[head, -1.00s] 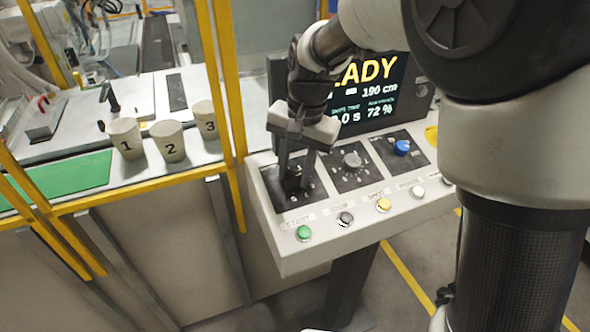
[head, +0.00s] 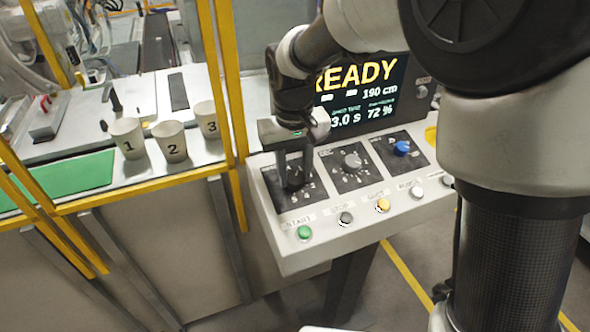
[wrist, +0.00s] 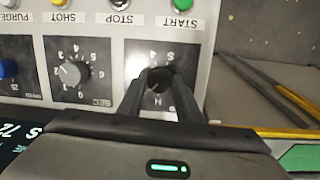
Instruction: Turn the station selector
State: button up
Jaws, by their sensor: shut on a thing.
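The station selector (wrist: 158,80) is a dark round knob on the leftmost black dial plate (head: 312,198) of the control panel. My gripper (head: 297,186) reaches down onto this plate from above. In the wrist view, my gripper (wrist: 160,88) has one finger on each side of the knob and is shut on it. The fingers hide most of the knob and part of the markings around it in the head view. A few plate markings, such as 4 and N, show in the wrist view.
A grey knob (head: 352,161) and a blue knob (head: 401,147) sit to the right. Green (head: 304,232), black, yellow and white buttons line the front edge. A screen (head: 362,92) reading READY stands behind. Cups marked 1, 2 and 3 (head: 207,119) stand left, behind yellow posts.

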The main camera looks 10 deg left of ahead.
jog(key=n, duration=0.3)
jog(key=shift+n+t, duration=0.3)
jog(key=shift+s+n+t+h, duration=0.1)
jog(key=shift+n+t+h, duration=0.2)
jog(key=shift+n, duration=1.5)
jog(key=o, duration=1)
jog(key=shift+o, duration=0.2)
jog(key=s+a+r+p, duration=0.1)
jog(key=s+r, duration=0.2)
jog(key=r, duration=1.4)
jog(key=shift+s+p, duration=0.2)
jog(key=shift+p, duration=0.2)
